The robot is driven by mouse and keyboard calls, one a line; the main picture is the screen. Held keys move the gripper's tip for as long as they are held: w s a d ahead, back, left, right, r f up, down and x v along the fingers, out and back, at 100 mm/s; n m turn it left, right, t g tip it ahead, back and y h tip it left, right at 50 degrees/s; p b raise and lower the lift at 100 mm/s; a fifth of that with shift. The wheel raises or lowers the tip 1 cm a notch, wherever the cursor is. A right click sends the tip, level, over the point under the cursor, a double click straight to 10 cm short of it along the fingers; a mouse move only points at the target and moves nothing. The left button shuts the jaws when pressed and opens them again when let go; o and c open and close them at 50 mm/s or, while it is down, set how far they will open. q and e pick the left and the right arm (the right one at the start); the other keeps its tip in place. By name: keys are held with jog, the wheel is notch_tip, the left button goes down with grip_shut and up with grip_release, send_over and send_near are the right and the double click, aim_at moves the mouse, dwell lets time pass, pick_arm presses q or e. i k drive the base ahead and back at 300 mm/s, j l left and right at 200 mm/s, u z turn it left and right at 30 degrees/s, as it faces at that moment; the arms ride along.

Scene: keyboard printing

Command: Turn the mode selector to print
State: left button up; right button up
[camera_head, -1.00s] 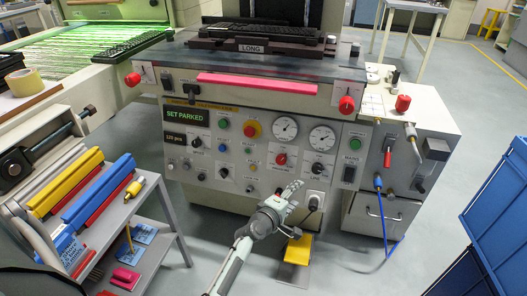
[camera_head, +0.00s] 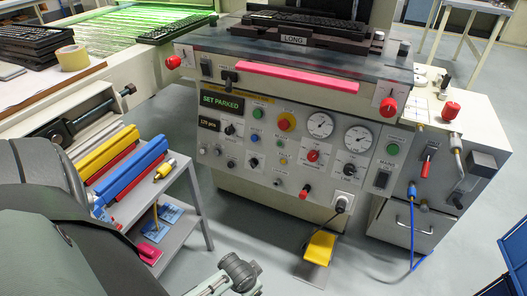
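The grey control panel (camera_head: 270,150) of the printing machine faces me and carries several knobs, buttons and two dials. A black selector knob (camera_head: 349,170) sits below the right dial, and a smaller black knob (camera_head: 229,129) sits beside the display. A red knob (camera_head: 312,156) is under the left dial. The labels are too small to tell which is the mode selector. The end of my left arm (camera_head: 240,272) shows low at the bottom edge, well below and apart from the panel; its fingers cannot be made out clearly. My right gripper is out of view.
A display reads SET PARKED (camera_head: 221,102). A grey shelf cart (camera_head: 185,205) with yellow, red and blue bars stands left. A yellow pedal (camera_head: 320,246) is on the floor below the panel. A blue hose (camera_head: 411,235) hangs at right, near blue crates (camera_head: 515,240).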

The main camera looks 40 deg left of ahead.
aim_at(253, 162)
jog(key=i+u, duration=0.15)
jog(key=u, duration=0.2)
jog(key=i+l+u, duration=0.1)
jog(key=u, duration=1.1)
jog(key=i+l, duration=0.05)
